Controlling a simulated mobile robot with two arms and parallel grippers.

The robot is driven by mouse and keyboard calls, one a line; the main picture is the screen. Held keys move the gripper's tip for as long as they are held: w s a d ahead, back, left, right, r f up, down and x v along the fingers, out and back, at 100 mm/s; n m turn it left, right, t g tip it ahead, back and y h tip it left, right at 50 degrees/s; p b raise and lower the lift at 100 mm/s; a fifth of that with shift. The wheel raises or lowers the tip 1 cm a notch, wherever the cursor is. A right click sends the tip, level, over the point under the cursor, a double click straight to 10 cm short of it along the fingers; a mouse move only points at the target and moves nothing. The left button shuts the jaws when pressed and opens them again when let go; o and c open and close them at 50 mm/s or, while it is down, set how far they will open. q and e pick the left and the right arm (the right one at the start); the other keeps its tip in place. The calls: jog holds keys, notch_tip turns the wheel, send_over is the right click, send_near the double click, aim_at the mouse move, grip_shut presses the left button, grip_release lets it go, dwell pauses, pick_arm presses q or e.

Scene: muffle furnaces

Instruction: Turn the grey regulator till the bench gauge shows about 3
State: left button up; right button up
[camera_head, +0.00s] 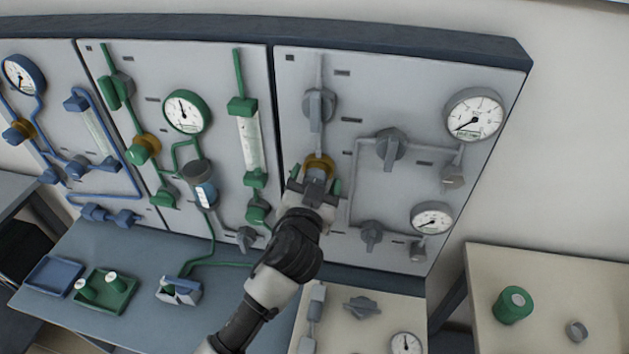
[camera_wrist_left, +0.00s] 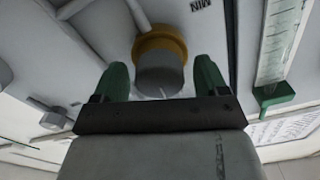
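My left gripper (camera_head: 316,187) is open, one finger on each side of the knob, with narrow gaps showing. A large gauge (camera_head: 475,114) at the panel's upper right and a smaller gauge (camera_head: 432,217) below it both have needles pointing lower left. Another gauge (camera_head: 405,343), cut by the bottom edge, lies on the bench. I cannot tell which is the bench gauge. My right gripper is not visible.
Grey valves (camera_head: 319,105) and (camera_head: 390,148) with pipes surround the regulator. Loose grey fittings (camera_head: 362,307) lie on the bench below. A green cylinder (camera_head: 513,304) stands on the right table.

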pick_arm(q)
jog(key=s+a+b, duration=0.2)
jog(key=s+b, duration=0.1)
jog(key=s, duration=0.7)
jog(key=shift+s, duration=0.35)
dwell(1.3)
jog(key=shift+f, duration=0.1)
dwell(0.4)
